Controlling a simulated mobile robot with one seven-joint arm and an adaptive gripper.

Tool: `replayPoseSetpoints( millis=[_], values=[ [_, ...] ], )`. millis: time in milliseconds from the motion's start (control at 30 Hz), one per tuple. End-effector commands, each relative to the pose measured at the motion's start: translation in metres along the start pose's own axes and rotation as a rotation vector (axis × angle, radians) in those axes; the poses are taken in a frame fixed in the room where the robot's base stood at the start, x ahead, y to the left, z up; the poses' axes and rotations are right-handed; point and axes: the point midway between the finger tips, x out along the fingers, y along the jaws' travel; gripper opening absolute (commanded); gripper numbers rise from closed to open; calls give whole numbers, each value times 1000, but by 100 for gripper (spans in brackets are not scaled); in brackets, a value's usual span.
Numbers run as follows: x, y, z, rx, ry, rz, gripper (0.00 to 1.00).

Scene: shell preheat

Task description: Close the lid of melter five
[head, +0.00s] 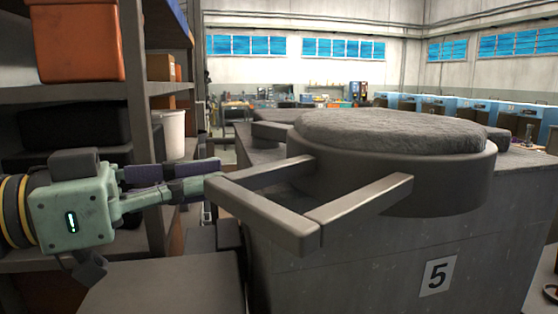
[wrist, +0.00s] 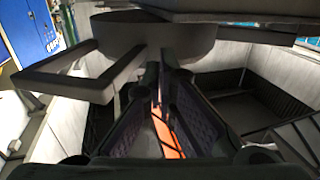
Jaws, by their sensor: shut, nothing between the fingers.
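Melter five (head: 350,270) is a grey box-shaped body with a "5" label on its front. Its round lid (head: 440,185), with a rough grey top, lies level at the top and overhangs the front edge. I cannot tell how much of the opening it covers. An angular bar handle (head: 265,215) juts from the lid toward me. My gripper (head: 217,177) is shut and empty beside the handle's left corner; contact is unclear. In the wrist view my fingertips (wrist: 163,72) lie under the lid's round side (wrist: 190,38), with the handle (wrist: 70,88) to their left.
A shelf rack with an orange bin (head: 75,40), dark bins and a white bucket (head: 172,133) stands close on the left, around my arm. Blue machines (head: 460,112) line the far right. Open floor behind is partly hidden by the melter.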

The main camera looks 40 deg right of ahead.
Motion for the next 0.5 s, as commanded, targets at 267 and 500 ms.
replayPoseSetpoints(
  millis=[267,500],
  values=[
    [59,0,-3,0,-5,-1,0],
    [87,0,-2,0,-2,-1,0]
  ],
)
